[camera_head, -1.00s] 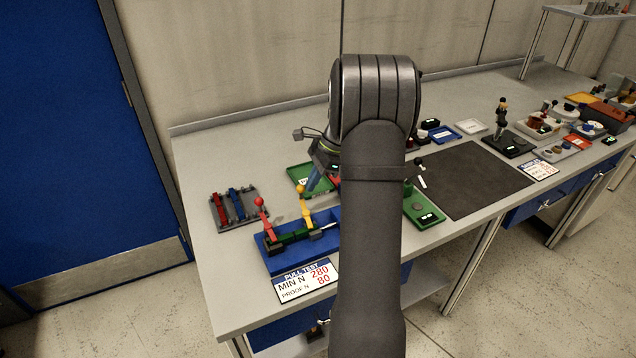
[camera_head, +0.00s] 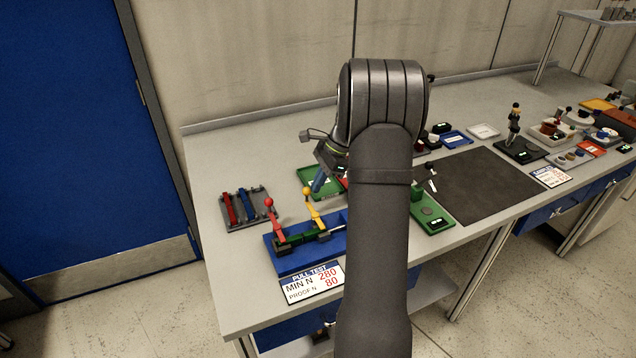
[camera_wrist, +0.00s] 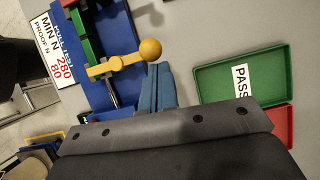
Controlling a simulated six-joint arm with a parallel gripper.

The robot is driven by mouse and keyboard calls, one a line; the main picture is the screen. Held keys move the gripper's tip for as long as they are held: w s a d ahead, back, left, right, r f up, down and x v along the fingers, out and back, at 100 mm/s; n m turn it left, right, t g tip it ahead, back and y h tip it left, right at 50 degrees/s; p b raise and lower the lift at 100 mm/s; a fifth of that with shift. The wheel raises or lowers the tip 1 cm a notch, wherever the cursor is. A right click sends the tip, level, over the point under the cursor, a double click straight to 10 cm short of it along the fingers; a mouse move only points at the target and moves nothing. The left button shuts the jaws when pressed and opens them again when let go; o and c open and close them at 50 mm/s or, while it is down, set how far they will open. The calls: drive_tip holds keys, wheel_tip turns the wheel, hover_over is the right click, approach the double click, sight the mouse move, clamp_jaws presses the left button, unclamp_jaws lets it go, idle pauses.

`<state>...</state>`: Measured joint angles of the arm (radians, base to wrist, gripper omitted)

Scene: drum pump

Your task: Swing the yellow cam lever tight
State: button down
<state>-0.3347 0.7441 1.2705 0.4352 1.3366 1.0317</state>
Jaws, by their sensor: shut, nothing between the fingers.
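The yellow cam lever (camera_head: 314,211) stands tilted up on the right side of the blue pull-test fixture (camera_head: 298,261), with a round yellow ball at its end. In the wrist view the yellow lever (camera_wrist: 116,65) lies across the blue fixture, its ball pointing toward the right. My gripper (camera_head: 317,187) has blue fingers and is just behind and right of the ball in the head view. In the wrist view my gripper (camera_wrist: 157,78) is shut and empty, close below the ball; I cannot tell whether they touch. My arm hides part of the fixture's right end.
A red lever (camera_head: 271,218) stands on the same fixture to the left. A green PASS tray (camera_wrist: 203,92) and a red tray (camera_wrist: 281,128) lie beside my gripper. A grey rack (camera_head: 262,214) with red and blue bars is at the left. The bench's back left is clear.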

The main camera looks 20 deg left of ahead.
drive_tip(key=w+d+r, duration=0.6)
drive_tip(key=r, duration=0.2)
drive_tip(key=shift+a, duration=0.1)
idle(0.3)
drive_tip(key=s+x, duration=0.1)
drive_tip(key=x, duration=0.9)
drive_tip(key=s+d+m+t, duration=0.1)
drive_tip(key=m, duration=0.2)
drive_tip(key=s+d+m+t+y, duration=0.1)
drive_tip(key=m, duration=0.2)
drive_tip(key=s+d+r+m+t, duration=0.1)
drive_tip(key=m, duration=0.1)
drive_tip(key=shift+d+m+t, duration=0.2)
drive_tip(key=shift+m+t, duration=0.1)
drive_tip(key=shift+m, duration=0.1)
